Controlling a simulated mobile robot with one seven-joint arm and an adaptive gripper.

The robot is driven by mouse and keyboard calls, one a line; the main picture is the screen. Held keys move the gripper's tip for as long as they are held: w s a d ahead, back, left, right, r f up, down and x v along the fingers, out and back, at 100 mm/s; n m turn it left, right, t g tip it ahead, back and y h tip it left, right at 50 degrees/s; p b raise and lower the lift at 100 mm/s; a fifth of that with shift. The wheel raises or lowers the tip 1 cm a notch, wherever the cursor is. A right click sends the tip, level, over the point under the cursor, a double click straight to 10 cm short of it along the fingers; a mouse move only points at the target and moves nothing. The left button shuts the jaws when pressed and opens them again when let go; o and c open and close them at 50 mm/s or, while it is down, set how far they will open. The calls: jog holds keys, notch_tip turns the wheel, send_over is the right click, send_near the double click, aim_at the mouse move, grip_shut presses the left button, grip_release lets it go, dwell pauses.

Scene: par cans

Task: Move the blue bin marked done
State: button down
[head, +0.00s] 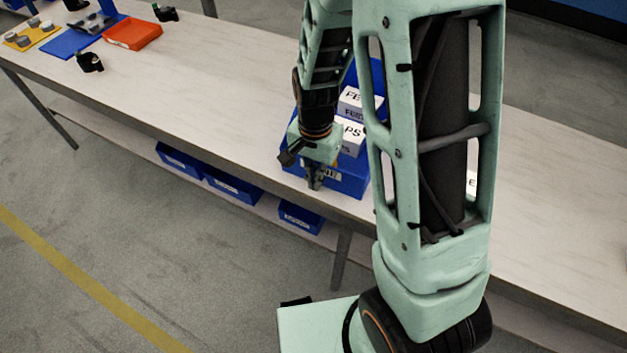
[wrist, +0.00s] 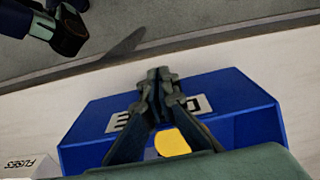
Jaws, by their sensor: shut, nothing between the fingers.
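The blue bin (head: 347,184) stands at the table's front edge, partly hidden by my arm. White boxes (head: 351,137) with black lettering are in it. Its front wall carries a white label, partly covered by my fingers; the label also shows upside down on the bin in the wrist view (wrist: 245,93). My gripper (head: 315,184) is shut and empty, fingers pointing down at the labelled front wall; its fingertips (wrist: 159,74) lie across the label in the wrist view. I cannot tell whether they touch the bin. A yellow patch (wrist: 172,143) shows behind the fingers.
A white box marked FUSES (wrist: 30,165) lies beside the bin. Blue bins (head: 233,188) stand on the lower shelf. At the table's far left are a red-orange tray (head: 133,33), a blue mat (head: 72,43) and black parts (head: 90,62). The tabletop (head: 205,88) between is clear.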

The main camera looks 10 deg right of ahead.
aim_at(344, 123)
jog(key=w+d, duration=0.3)
jog(key=w, duration=0.2)
jog(key=w+d, duration=0.3)
jog(key=w, duration=0.2)
jog(key=w+d, duration=0.4)
jog(key=shift+w+p, duration=0.35)
jog(key=shift+w, duration=0.05)
jog(key=shift+s+a, duration=0.1)
jog(key=shift+a, duration=0.05)
